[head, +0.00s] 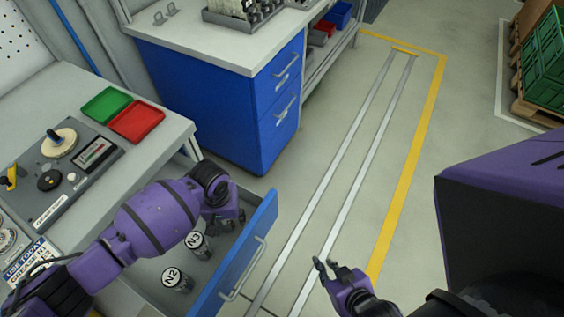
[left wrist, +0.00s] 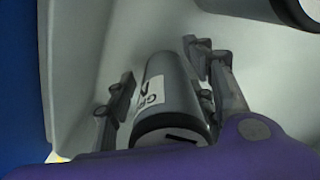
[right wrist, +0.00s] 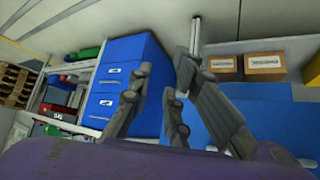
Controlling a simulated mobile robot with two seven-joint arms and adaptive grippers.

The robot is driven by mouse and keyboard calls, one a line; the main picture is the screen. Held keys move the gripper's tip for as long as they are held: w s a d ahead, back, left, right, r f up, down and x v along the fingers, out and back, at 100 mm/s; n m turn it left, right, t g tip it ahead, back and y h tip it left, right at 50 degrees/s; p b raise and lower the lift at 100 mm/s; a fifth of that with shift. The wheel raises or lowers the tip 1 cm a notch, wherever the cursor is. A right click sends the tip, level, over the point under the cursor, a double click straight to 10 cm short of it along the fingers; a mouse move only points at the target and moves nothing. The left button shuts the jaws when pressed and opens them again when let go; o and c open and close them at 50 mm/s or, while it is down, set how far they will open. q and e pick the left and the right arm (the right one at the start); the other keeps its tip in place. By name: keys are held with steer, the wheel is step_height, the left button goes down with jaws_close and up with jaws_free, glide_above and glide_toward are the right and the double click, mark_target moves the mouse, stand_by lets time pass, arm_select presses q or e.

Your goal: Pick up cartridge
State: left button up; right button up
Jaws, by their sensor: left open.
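Two upright grey cartridges with white lids, N3 (head: 198,245) and N2 (head: 175,280), stand in the open blue-fronted drawer (head: 243,265) in the head view. My left gripper (head: 236,215) is in the drawer, just behind and right of N3. In the left wrist view a grey cartridge (left wrist: 172,98) with a white label lies between the open, spread fingers; I cannot tell which one it is. Another cartridge (left wrist: 296,10) shows at the upper right there. My right gripper (head: 326,266) is open and empty over the floor; its spread fingers show in the right wrist view (right wrist: 160,85).
The grey bench (head: 165,160) above the drawer carries a green tray (head: 107,104), a red tray (head: 137,121) and a control panel (head: 75,165). A blue cabinet (head: 225,105) stands behind. The floor with metal rails (head: 340,160) is clear to the right.

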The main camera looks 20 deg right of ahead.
arm_select(q)
steer(key=shift+f, duration=0.45)
steer(key=shift+w, duration=0.1)
steer(key=shift+c, duration=0.3)
steer(key=shift+r, duration=0.1)
steer(key=shift+c, duration=2.8)
jaws_close()
arm_select(e)
steer(key=s, duration=0.2)
steer(key=shift+s+d+f, duration=0.2)
steer(key=shift+s+f, duration=0.1)
steer(key=shift+f, duration=0.05)
